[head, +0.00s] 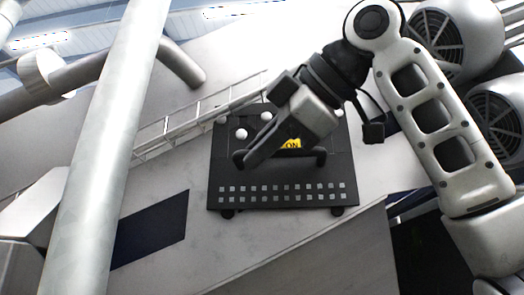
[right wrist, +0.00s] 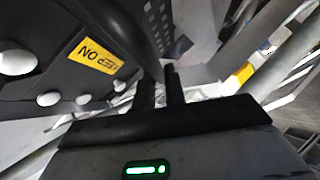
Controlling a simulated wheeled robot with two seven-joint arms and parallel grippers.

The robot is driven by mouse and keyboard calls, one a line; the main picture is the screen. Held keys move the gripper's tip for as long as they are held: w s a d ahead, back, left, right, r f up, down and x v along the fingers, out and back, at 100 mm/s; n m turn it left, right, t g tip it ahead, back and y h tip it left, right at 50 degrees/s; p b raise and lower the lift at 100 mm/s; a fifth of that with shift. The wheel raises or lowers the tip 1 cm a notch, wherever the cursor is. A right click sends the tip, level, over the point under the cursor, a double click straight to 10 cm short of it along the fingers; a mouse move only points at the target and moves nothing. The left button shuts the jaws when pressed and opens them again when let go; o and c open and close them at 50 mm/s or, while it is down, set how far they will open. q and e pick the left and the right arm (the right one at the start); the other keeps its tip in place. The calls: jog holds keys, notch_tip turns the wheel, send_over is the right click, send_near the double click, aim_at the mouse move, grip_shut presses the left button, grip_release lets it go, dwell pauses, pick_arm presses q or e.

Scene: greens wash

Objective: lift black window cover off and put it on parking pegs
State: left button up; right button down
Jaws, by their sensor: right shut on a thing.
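The black window cover (head: 280,177) is a dark panel with rows of small pale squares, a yellow label (head: 292,143) and a black bar handle (head: 321,157). It lies against the pale sloping surface. My right gripper (head: 248,159) reaches over it from the upper right and is shut at the left end of the handle. The right wrist view shows its two fingers (right wrist: 160,88) close together beside the dark panel and label (right wrist: 97,53); the exact grip is hard to see. White round knobs (head: 242,133) show at the panel's upper left. My left gripper is not in view.
A dark rectangular patch (head: 150,228) lies on the pale surface left of the cover. A ladder-like metal frame (head: 190,118) runs behind the cover. A thick pale pole (head: 110,130) crosses the left side. Round fan-like units (head: 440,40) stand at the upper right.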

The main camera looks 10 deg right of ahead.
jog(key=shift+r, duration=0.55)
jog(key=shift+s+a, duration=0.1)
jog(key=shift+s, duration=0.15)
dwell(0.4)
jog(key=shift+s+a, duration=0.15)
jog(key=shift+s, duration=0.45)
jog(key=shift+s, duration=0.2)
dwell(0.4)
jog(key=shift+s+a+b, duration=0.25)
jog(key=shift+s+a, duration=0.05)
jog(key=shift+s, duration=0.55)
jog(key=shift+s+a+b, duration=0.2)
jog(key=shift+s+a, duration=0.05)
jog(key=shift+s, duration=0.6)
jog(key=shift+s, duration=0.15)
jog(key=s+a, duration=0.2)
jog(key=s, duration=0.4)
jog(key=shift+s+b, duration=0.25)
jog(key=shift+b, duration=0.05)
dwell(0.3)
